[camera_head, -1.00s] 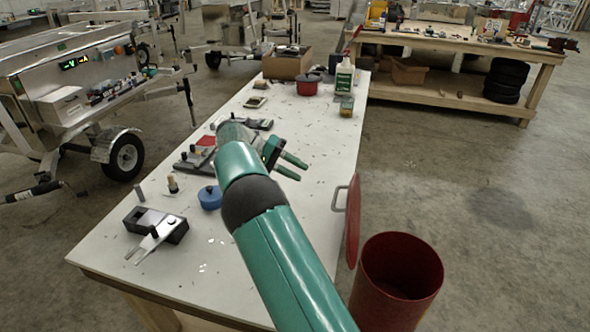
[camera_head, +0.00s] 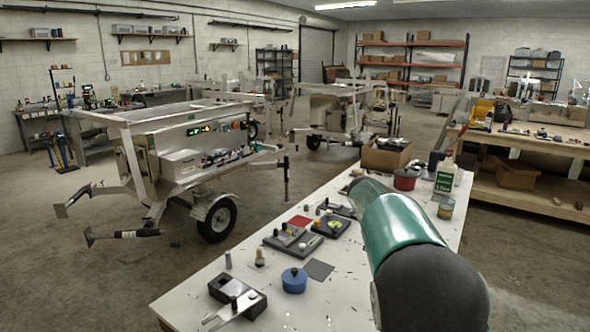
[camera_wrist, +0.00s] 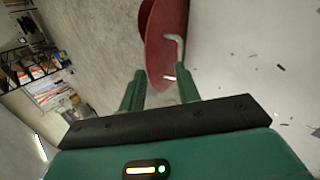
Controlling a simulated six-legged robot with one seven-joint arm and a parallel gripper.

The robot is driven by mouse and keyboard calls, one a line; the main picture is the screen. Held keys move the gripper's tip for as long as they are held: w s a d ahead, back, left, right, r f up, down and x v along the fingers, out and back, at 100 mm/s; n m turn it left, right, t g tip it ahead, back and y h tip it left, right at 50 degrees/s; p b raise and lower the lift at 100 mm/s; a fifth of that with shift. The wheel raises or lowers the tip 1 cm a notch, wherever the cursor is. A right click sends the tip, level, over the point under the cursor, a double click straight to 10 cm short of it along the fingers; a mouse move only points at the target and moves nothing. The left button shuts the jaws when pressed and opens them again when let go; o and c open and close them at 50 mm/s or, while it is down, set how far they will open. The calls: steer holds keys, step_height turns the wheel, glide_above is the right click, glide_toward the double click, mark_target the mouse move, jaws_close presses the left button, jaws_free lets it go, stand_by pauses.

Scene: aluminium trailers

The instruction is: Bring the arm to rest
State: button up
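My gripper (camera_wrist: 158,72) shows only in the wrist view. Its two green fingers are apart, with nothing held between them. Past the fingertips a red disc (camera_wrist: 160,45) with a pale bent handle (camera_wrist: 179,50) appears at the edge of the white table. The handle lines up near the right fingertip; how far off it is I cannot tell.
An aluminium trailer (camera_head: 185,150) stands left. Concrete floor lies open between.

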steer(key=s+a+r+n+t+y, duration=0.1)
steer(key=s+a+r+t+y, duration=0.15)
steer(key=s, duration=0.45)
steer(key=s+a+r+n+t+y, duration=0.2)
steer(key=s+t, duration=0.1)
steer(key=s, duration=0.5)
steer(key=s+a+f+t+y, duration=0.1)
steer(key=s+a+t, duration=0.1)
steer(key=s, duration=0.4)
steer(key=s+a+f+n+t+y, duration=0.1)
steer(key=s+a+f+t, duration=0.1)
steer(key=s+a, duration=0.2)
steer(key=shift+s+a+n, duration=0.2)
steer(key=shift+s+n, duration=0.1)
steer(key=shift+s, duration=0.65)
